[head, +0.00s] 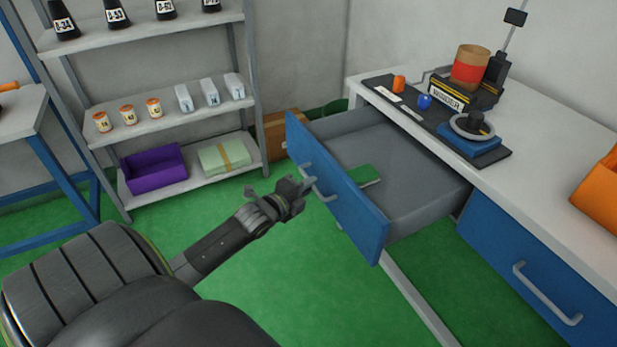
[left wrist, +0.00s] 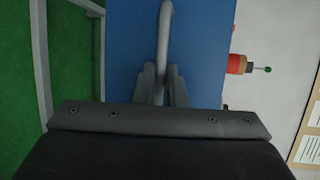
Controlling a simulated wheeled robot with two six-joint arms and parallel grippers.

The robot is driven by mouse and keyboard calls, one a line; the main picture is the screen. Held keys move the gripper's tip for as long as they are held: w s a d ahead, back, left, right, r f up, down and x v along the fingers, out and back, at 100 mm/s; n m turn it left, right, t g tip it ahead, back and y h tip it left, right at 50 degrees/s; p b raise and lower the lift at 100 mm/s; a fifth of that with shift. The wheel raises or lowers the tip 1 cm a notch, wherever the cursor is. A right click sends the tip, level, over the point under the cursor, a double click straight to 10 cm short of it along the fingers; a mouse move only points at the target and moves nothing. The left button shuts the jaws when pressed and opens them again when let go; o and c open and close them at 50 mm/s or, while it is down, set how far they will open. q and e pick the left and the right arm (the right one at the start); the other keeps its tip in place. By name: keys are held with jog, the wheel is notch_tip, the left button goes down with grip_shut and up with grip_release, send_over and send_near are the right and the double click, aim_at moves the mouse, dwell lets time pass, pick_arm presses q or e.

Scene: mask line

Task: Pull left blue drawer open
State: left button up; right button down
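The left blue drawer (head: 345,205) stands well out from the white workbench, its grey inside open to view. A green flat object (head: 363,175) lies in it. The drawer's grey bar handle (head: 324,192) is on the blue front and also shows in the left wrist view (left wrist: 165,30). My left gripper (head: 300,186) is at this handle. In the left wrist view its two fingers (left wrist: 162,85) sit close on either side of the bar, with no clear gap, so it looks shut on the handle. My right gripper is not in view.
The workbench (head: 545,165) carries a dark mat with a winder (head: 462,90) and small parts. A second blue drawer (head: 540,275) to the right is closed. A shelf rack (head: 175,120) stands at the back left. Green floor lies clear before the drawer.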

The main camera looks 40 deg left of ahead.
pick_arm(q)
jog(key=o, duration=0.4)
jog(key=shift+o, duration=0.2)
jog(key=shift+s, duration=0.1)
